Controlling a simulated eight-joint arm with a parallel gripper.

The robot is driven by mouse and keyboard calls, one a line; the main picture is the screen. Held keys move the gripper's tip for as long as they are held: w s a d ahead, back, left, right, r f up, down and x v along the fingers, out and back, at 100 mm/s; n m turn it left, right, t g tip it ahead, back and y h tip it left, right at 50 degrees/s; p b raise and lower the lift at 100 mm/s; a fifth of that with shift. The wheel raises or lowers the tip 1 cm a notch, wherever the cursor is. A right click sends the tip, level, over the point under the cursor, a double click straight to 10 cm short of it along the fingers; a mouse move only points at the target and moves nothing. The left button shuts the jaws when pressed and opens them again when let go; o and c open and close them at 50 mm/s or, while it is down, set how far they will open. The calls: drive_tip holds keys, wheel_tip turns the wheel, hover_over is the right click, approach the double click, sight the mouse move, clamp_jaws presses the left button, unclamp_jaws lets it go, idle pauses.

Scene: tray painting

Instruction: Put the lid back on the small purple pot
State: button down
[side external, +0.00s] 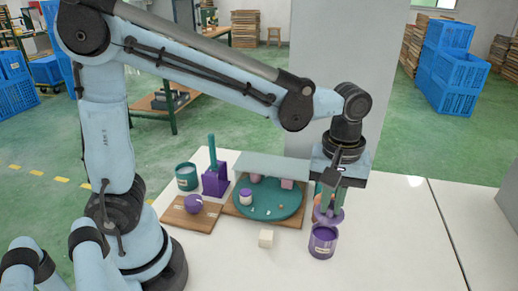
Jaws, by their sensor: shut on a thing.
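My gripper (329,205) points down at the right of the work area and is shut on a purple lid (329,216). The lid is just above a purple pot (323,243) with a pale label, which stands on the white table. The lid looks slightly right of the pot's middle. Dark purple shows at the pot's mouth below the lid. I cannot tell whether the lid's lower edge touches the rim.
A teal round tray (268,214) on a wooden board holds a small purple-and-white pot (245,196) and pink blocks. A pale cube (266,238) lies in front. The table's right is clear.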

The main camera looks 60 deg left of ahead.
sight(328, 216)
drive_tip(key=shift+f, duration=1.95)
drive_tip(key=shift+f, duration=0.2)
idle(0.5)
drive_tip(key=c, duration=1.1)
unclamp_jaws()
drive_tip(key=shift+o, duration=0.5)
drive_tip(key=o, duration=0.4)
drive_tip(key=shift+r, duration=0.15)
drive_tip(key=shift+r, duration=3.4)
